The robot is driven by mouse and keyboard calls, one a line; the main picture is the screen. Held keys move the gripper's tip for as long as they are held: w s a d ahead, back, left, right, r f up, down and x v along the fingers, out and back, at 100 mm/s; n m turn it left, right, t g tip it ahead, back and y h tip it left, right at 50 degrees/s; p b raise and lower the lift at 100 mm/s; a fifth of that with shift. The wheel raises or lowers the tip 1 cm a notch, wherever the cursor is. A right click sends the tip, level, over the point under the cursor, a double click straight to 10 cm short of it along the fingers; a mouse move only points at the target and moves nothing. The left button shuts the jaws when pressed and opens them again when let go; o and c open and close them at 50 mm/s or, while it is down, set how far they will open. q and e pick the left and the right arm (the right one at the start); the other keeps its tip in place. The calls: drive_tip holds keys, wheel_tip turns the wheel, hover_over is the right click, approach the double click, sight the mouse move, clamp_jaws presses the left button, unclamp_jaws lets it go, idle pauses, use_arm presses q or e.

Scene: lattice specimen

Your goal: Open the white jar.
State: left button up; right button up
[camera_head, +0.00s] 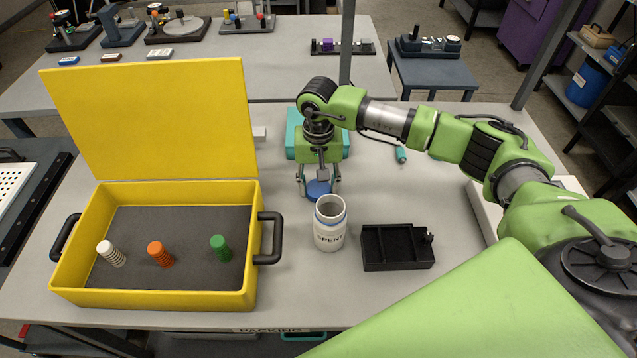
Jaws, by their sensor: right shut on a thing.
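The white jar (330,236), lettered "SPENT", stands upright on the grey table near the middle. Its top looks uncovered, with a pale inside and a blue ring around the neck. My right gripper (319,186) points down just behind the jar and is shut on a round blue lid (318,190). The lid is apart from the jar's mouth; I cannot tell whether it touches the table. My left gripper is not in view.
An open yellow case (150,297) with white, orange and green ribbed pieces stands at the left. A black tray (398,264) sits right of the jar. A teal box (296,137) is behind the gripper.

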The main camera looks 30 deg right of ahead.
drive_tip(key=shift+f, duration=0.15)
drive_tip(key=o, duration=1.2)
drive_tip(key=shift+o, duration=0.2)
